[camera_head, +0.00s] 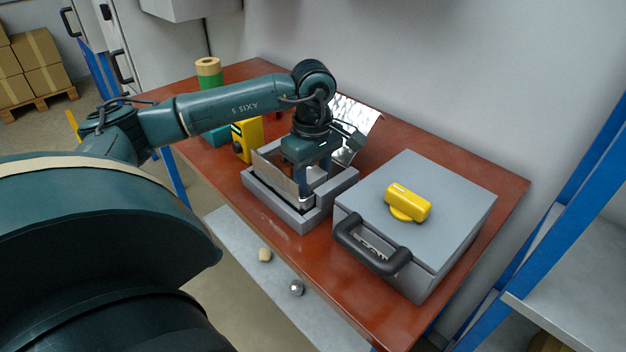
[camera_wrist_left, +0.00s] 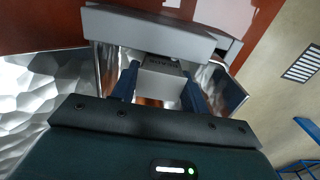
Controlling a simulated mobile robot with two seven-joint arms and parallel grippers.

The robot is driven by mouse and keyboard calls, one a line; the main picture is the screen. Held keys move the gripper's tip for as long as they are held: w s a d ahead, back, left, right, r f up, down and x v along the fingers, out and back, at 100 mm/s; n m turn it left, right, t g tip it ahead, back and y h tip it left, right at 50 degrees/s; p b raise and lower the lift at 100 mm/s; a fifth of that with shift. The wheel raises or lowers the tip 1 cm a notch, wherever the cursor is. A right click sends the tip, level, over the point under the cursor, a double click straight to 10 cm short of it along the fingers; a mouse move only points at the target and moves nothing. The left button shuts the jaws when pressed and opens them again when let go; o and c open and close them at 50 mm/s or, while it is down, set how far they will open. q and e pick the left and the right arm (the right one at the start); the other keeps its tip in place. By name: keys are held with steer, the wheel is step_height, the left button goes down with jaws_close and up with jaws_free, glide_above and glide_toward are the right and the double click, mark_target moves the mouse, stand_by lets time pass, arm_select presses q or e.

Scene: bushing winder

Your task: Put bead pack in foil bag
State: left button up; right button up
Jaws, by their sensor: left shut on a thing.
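The foil bag (camera_head: 282,172) stands open in a grey frame (camera_head: 290,215) on the bench, with its silver flap (camera_head: 358,118) raised at the back. My left gripper (camera_head: 314,188) points down at the bag's mouth. In the left wrist view its two blue fingers are shut on a pale box-shaped bead pack (camera_wrist_left: 162,78) with small dark print. Foil walls (camera_wrist_left: 228,90) show on both sides of the pack there. How deep the pack sits, and whether it touches the bag's bottom, is hidden. My right gripper is not in view.
A grey lidded box (camera_head: 440,200) with a black handle and a yellow grip (camera_head: 408,203) stands right of the frame. A yellow device (camera_head: 247,138) and a green cylinder (camera_head: 209,75) stand to the left. The front right bench top is clear.

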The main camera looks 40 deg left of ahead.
mark_target(313, 175)
arm_select(q)
steer(key=shift+f, duration=0.65)
steer(key=shift+f, duration=0.15)
steer(key=o, duration=1)
step_height(313, 175, up, 12)
steer(key=shift+r, duration=0.25)
